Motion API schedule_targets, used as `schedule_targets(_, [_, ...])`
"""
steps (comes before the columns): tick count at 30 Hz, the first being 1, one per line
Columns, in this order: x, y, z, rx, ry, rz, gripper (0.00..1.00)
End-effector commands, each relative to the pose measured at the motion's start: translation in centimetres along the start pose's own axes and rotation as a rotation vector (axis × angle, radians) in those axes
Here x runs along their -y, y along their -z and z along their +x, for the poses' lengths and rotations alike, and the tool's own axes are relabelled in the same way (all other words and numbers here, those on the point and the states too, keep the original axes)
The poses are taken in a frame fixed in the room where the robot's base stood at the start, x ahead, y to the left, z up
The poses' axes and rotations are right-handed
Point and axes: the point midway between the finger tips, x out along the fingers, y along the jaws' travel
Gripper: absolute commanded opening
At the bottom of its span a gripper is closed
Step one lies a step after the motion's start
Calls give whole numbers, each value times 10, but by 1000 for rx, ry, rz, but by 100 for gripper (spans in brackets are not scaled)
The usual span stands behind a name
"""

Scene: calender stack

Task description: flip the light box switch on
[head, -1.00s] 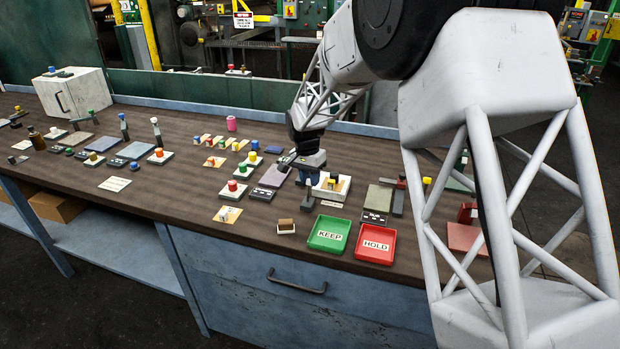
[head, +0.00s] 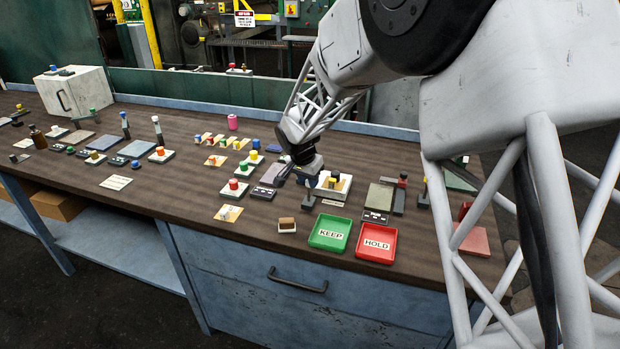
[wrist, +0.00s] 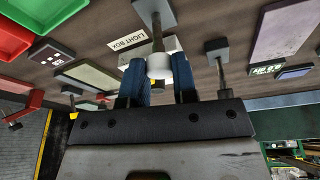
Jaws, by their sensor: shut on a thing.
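The light box (head: 342,193) is a low pale box with a tan top, in the middle right of the table in the head view. A white LIGHT BOX label (wrist: 128,39) shows in the wrist view. The switch (wrist: 157,38) is a thin post on a dark base with a white knob (wrist: 158,66), beside the label. My gripper (wrist: 159,82) has its blue fingers shut on that knob. In the head view my gripper (head: 310,174) is over the light box's left side, and it hides the switch's top. I cannot tell the switch's on or off state.
A green KEEP tray (head: 329,233) and a red HOLD tray (head: 376,243) lie at the front edge. Another thin post (wrist: 217,62) stands close to my gripper in the wrist view. Buttons and small plates crowd the left.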

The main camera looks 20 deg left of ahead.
Motion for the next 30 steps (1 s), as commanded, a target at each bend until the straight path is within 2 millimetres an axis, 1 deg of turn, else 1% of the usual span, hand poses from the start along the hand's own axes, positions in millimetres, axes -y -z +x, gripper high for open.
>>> schedule_targets(10, [-4, -14, -4, -172, 44, 14, 0])
schedule_targets(24, [-8, -32, -4, -378, 96, 34, 0])
schedule_targets(30, [-9, -36, -4, -443, 112, 42, 0])
